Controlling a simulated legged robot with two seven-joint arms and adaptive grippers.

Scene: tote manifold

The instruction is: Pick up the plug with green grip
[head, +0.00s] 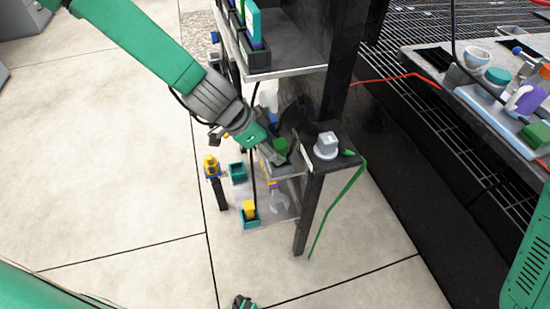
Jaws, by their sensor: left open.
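A dark shelf stand holds a small top platform (326,162). A second green piece (348,153) lies at the platform's right edge, with a green cable hanging down from there.
A grey-white knobbed part (326,144) stands on the platform just right of my gripper. A higher shelf (285,55) and a dark post rise close behind. Yellow and teal items (250,209) sit lower down. A cluttered bench (480,80) is at the right; open floor lies left.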

